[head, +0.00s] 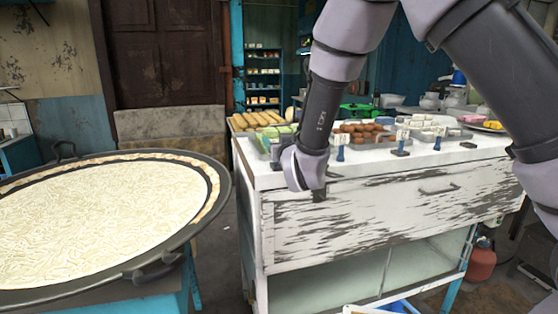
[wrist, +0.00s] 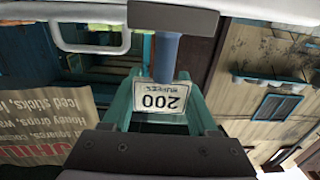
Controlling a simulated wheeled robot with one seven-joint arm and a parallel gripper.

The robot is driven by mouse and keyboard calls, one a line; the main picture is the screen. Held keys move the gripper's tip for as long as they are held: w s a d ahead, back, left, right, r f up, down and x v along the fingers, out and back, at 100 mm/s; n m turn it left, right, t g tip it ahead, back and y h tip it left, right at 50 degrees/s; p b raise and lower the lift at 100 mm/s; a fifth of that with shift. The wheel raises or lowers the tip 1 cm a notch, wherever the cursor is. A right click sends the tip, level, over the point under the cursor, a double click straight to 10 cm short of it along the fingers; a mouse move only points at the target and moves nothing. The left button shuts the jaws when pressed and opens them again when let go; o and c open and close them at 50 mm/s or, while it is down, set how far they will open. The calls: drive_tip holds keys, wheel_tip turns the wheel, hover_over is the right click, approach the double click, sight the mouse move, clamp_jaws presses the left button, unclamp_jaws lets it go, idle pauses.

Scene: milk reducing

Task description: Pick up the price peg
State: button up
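The price peg in my gripper has a grey base (wrist: 172,20), a blue stem (wrist: 166,57) and a white card (wrist: 162,98) reading 200 rupees, upside down in the wrist view. The two teal-looking fingers of my gripper (wrist: 163,78) flank the stem and appear shut on it. In the head view my gripper (head: 317,178) hangs at the counter's front edge, with a dark plate that looks like the peg's base below it. The exact finger contact is hard to see. Other price pegs (head: 400,143) stand along the counter front, one (head: 340,150) just right of my gripper.
The worn white counter (head: 380,195) holds trays of sweets, including brown ones (head: 362,132), behind the pegs. A large round pan (head: 100,225) stands at left, with a floor gap between it and the counter. A red canister (head: 481,262) is at right.

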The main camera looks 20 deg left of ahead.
drive_tip(key=c, duration=0.4)
